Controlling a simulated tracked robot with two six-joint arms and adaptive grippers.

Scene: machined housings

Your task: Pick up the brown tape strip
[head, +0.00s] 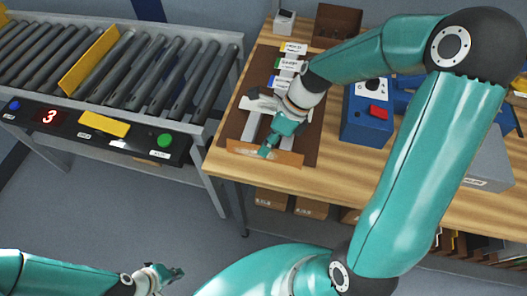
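A tan-brown strip (289,157), which looks like the brown tape strip, lies across the front edge of a dark brown mat (233,127) on the wooden table. A paler patch shows on its left part. My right gripper (265,153) points down at the middle of the strip, with its fingertips at or just above it. I cannot tell whether they touch it or how far apart they are. My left gripper (176,273) is low at the bottom left, over the floor and away from the table. Its fingers are too small to read clearly.
A roller conveyor (150,75) with a yellow bar and a button panel (85,128) stands left of the table. A blue box with a red button (366,124) stands right of the mat. Labelled cards (289,64) lie behind my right gripper. A brown box (338,20) is at the back.

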